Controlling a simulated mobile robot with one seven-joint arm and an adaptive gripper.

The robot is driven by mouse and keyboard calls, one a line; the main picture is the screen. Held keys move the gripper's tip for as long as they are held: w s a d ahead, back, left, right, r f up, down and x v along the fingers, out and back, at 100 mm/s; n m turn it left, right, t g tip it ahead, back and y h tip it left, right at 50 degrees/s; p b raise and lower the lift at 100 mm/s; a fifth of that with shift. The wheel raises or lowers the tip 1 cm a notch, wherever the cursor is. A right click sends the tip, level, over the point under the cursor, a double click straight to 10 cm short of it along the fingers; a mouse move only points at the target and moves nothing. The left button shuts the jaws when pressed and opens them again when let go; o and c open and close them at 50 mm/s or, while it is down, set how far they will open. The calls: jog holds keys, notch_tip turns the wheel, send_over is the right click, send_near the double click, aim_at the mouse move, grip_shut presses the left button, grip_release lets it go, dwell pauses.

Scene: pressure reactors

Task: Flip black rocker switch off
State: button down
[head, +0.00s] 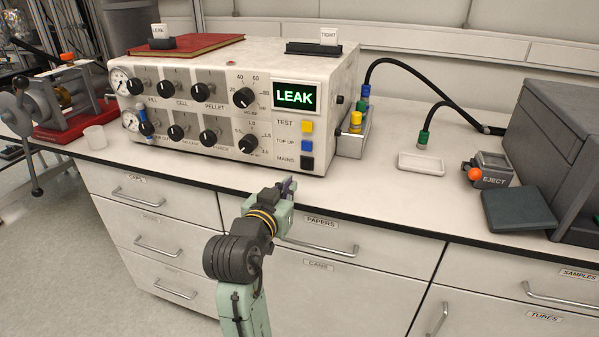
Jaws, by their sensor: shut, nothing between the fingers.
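The black rocker switch (307,162) sits at the lower right of the white control box's front panel (222,140), beside the label MAINS. A blue switch (306,145) and a yellow switch (307,127) are stacked above it. The display (295,96) is lit and reads LEAK in green. Which way the black switch is tilted is too small to tell. My gripper (290,184) is shut and empty, in front of the box, a little below and left of the black switch. It appears apart from the switch.
Several black knobs (249,144) cover the panel left of the switches. A grey block with a yellow plug (355,122) and black hoses stands right of the box. A white dish (421,163) and an EJECT unit (489,170) lie further right. Drawers (320,240) fill the bench front below.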

aim_at(305, 168)
jog(key=p+x, duration=0.1)
jog(key=x, duration=0.6)
jog(key=shift+w+d+p, duration=0.1)
jog(key=shift+w+p, duration=0.15)
jog(key=shift+p, duration=0.1)
jog(key=shift+f, duration=0.15)
jog(key=b, duration=0.2)
jog(key=f+t+b, duration=0.1)
jog(key=b, duration=0.1)
jog(key=shift+w+d+f, duration=0.1)
jog(key=shift+w+d, duration=0.05)
jog(key=shift+w, duration=0.2)
jog(key=b, duration=0.2)
jog(key=t+b, duration=0.1)
jog(key=b, duration=0.1)
jog(key=shift+w+t+h, duration=0.2)
jog(key=shift+t+h, duration=0.1)
jog(key=shift+h, duration=0.1)
jog(key=shift+r, duration=0.35)
jog(key=shift+f, duration=0.1)
